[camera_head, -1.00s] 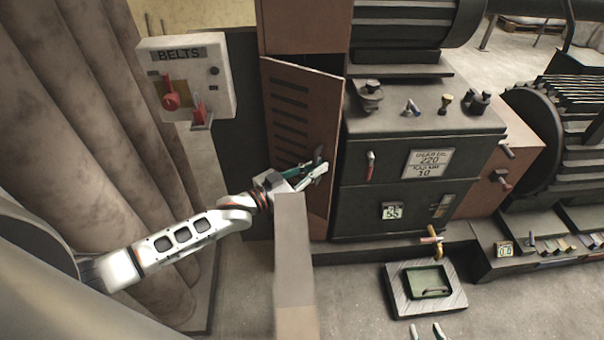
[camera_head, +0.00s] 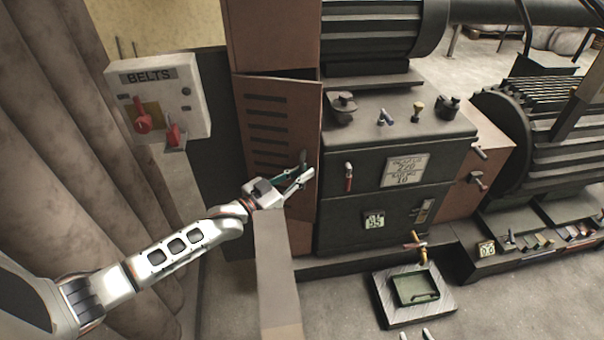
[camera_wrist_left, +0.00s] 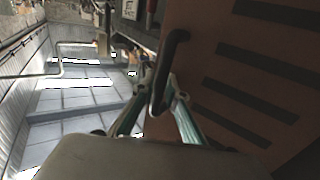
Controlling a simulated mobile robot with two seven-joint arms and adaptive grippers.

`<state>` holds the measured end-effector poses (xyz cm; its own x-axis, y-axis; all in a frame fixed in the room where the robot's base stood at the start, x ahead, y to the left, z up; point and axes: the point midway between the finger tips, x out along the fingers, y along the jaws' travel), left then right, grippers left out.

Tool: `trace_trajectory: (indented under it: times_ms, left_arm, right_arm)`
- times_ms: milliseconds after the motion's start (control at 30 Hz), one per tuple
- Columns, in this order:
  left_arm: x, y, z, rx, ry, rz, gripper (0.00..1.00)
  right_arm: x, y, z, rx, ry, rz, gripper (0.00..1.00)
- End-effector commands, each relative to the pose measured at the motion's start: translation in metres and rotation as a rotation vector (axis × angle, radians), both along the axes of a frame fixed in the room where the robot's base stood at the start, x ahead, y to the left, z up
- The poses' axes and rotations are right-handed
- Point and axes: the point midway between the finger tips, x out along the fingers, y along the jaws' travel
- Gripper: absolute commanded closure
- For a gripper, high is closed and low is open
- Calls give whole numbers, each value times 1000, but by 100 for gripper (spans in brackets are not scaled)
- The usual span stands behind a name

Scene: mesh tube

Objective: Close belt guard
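The belt guard (camera_head: 297,110) is a reddish-brown slotted door in the head view. It stands slightly ajar, with a dark gap along its top edge. It fills the right of the left wrist view (camera_wrist_left: 235,65), where its dark bent handle (camera_wrist_left: 175,55) shows. My left gripper (camera_head: 308,166) is at the guard's right edge. Its fingers (camera_wrist_left: 162,94) are apart, one on each side of the handle; whether they touch it is not clear. My right gripper (camera_head: 416,335) shows only two separated fingertips at the bottom edge, away from the guard.
A switch box marked BELTS (camera_head: 160,95) with red switches is left of the guard. A dark machine cabinet (camera_head: 340,215) stands close on its right. A beige post (camera_head: 275,285) rises just below my left gripper. A tray (camera_head: 440,303) lies on the floor at right.

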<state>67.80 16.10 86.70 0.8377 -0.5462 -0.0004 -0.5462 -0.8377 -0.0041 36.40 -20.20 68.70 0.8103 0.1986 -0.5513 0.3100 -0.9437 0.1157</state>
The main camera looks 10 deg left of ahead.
Motion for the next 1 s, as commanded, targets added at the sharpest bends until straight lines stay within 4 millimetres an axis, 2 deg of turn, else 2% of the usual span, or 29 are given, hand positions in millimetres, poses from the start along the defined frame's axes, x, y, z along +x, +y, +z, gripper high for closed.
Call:
trace_trajectory:
  times_ms: [333, 467, 800, 1000]
  left_arm:
    - [-1, 1, 0, 0, 1, 1, 83]
    - [-10, 7, -1, -1, 2, 0, 83]
    - [-66, 43, -1, 1, 3, 0, 83]
    - [-90, 60, -1, 0, 2, 1, 83]
  right_arm:
    - [-2, -3, -4, -7, 8, 2, 69]
    - [-2, -2, -4, -5, 6, 1, 69]
    - [-1, -1, -2, -2, 5, 0, 69]
    - [-1, -1, -2, -2, 4, 0, 69]
